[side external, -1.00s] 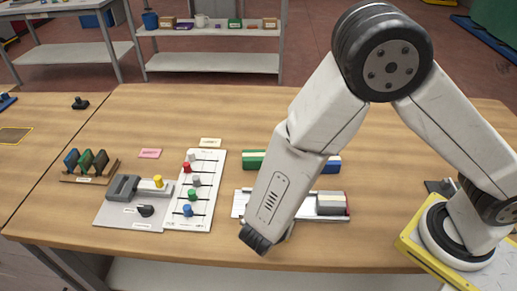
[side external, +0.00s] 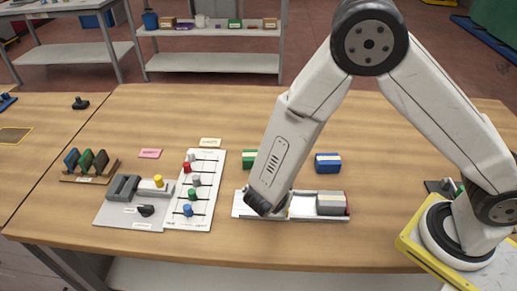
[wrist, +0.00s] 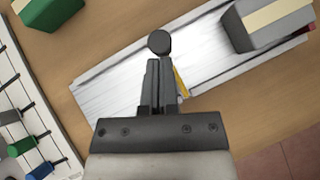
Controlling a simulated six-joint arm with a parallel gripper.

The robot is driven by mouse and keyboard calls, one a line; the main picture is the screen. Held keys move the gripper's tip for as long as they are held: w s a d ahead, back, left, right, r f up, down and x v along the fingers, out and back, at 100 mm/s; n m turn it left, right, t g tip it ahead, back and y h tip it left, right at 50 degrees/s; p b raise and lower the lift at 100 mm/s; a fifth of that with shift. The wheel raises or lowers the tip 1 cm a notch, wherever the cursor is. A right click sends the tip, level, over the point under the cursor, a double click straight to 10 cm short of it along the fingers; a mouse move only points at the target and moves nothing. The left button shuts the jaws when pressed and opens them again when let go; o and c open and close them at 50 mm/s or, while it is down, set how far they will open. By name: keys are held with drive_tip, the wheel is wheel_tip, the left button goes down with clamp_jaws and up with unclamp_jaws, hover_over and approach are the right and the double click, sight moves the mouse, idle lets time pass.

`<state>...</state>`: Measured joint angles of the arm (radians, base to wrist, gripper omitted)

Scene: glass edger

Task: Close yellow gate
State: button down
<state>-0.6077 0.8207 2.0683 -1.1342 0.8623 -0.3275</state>
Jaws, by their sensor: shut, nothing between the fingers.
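The yellow gate shows as a thin yellow strip (wrist: 181,82) beside my fingers in the wrist view, partly hidden by them. It stands across the white track (wrist: 110,85); in the side view only a small bit of yellow (side external: 289,213) shows beside my wrist. A dark round knob (wrist: 159,42) is just past my fingertips; I cannot tell whether they touch it. My gripper (wrist: 158,64) is shut and empty over the track, to the left of the yellow strip. In the side view it is mostly hidden behind the arm's dark end.
A grey block with a cream stripe (side external: 331,203) sits at the track's right end. A green block (side external: 249,160) and a blue block (side external: 328,163) lie behind the track. A slider panel (side external: 207,215) with coloured knobs stands left of it. The table's front edge is close.

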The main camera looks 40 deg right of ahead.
drive_tip(key=shift+w+d, duration=0.1)
drive_tip(key=shift+d, duration=0.05)
drive_tip(key=shift+a, duration=0.4)
drive_tip(key=a, duration=0.1)
drive_tip(key=s+a, duration=0.2)
drive_tip(key=a, duration=0.1)
drive_tip(key=shift+r, duration=0.4)
drive_tip(key=v, duration=0.9)
drive_tip(key=shift+d, duration=0.1)
drive_tip(key=s+d+r+m+y, duration=0.1)
drive_tip(key=d+r+m+y, duration=0.2)
drive_tip(key=d+m, duration=0.6)
drive_tip(key=s+d+r+m+g+y, duration=0.1)
drive_tip(key=d+m+y, duration=0.4)
drive_tip(key=d+m, duration=0.5)
drive_tip(key=r+m, duration=0.1)
drive_tip(key=m, duration=0.2)
drive_tip(key=shift+d+r+m, duration=0.3)
drive_tip(key=shift+r, duration=0.1)
